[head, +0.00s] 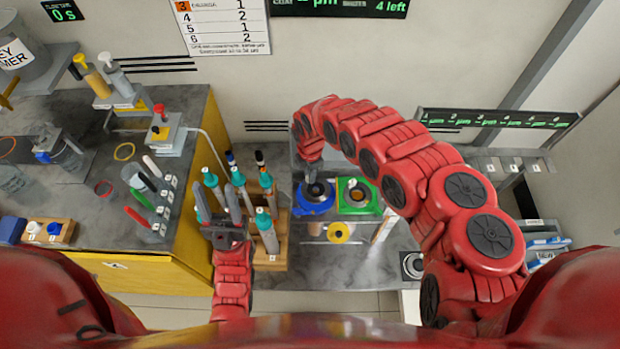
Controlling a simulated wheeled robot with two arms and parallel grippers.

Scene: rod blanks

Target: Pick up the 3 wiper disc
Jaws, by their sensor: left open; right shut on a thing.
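I cannot make out with certainty which thing is the 3 wiper disc. My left gripper (218,205) is open, fingers pointing up the picture, beside several grey rods with teal collars (265,230) in a wooden stand. Whether its fingers touch a rod is unclear.
A green fixture (358,195) stands right of the blue one. Labelled slots (510,165) are at right. The grey bench front (340,270) has free room.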

